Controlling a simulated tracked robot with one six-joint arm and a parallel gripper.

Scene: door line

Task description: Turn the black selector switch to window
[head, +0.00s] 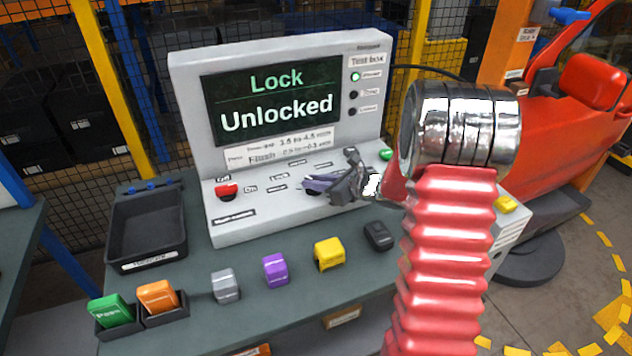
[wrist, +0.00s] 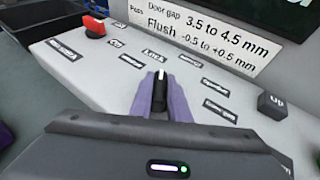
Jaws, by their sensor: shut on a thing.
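The black selector switch (wrist: 160,92) is on the sloped panel of the grey test box (head: 225,225). Its white pointer line points up in the wrist view, toward the "Lock" label (wrist: 153,55). Other labels, too blurred to read surely, fan out to its right. My gripper (wrist: 163,100) has its purple fingers on both sides of the switch and is shut on it. In the head view my gripper (head: 322,184) reaches the panel from the right and mostly hides the switch. The screen (head: 275,102) reads "Lock" and "Unlocked".
A red switch (head: 227,190) is left on the panel, and a black "Up" button (wrist: 272,104) is right. A black tray (head: 148,228) and several coloured blocks, including a yellow one (head: 328,253), stand on the bench. A red door (head: 560,130) is at the right.

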